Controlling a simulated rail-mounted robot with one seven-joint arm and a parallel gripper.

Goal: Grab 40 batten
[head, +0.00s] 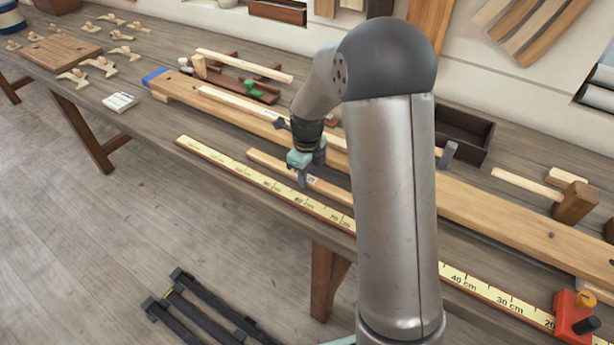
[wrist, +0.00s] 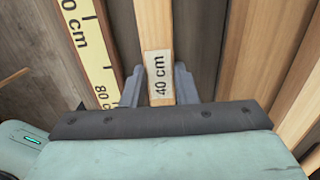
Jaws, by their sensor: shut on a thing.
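The 40 batten is a pale wooden strip with a white label reading "40 cm". In the wrist view the batten (wrist: 155,35) runs up the picture, with its label (wrist: 160,78) between the fingers. My gripper (wrist: 159,88) is shut on it, one grey finger at each side. In the head view the batten (head: 265,162) lies along the bench just behind the yellow ruler, and my gripper (head: 303,177) reaches down onto it from above. I cannot tell whether the batten touches the bench. Part of it is hidden behind my arm in the head view.
A yellow ruler strip (head: 232,168) runs along the bench's front edge. A long plank (head: 225,108) lies behind the batten, with other strips near it. A red device (head: 575,318) stands at the right end of the ruler. A mallet (head: 574,203) and dark box (head: 463,132) sit at right.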

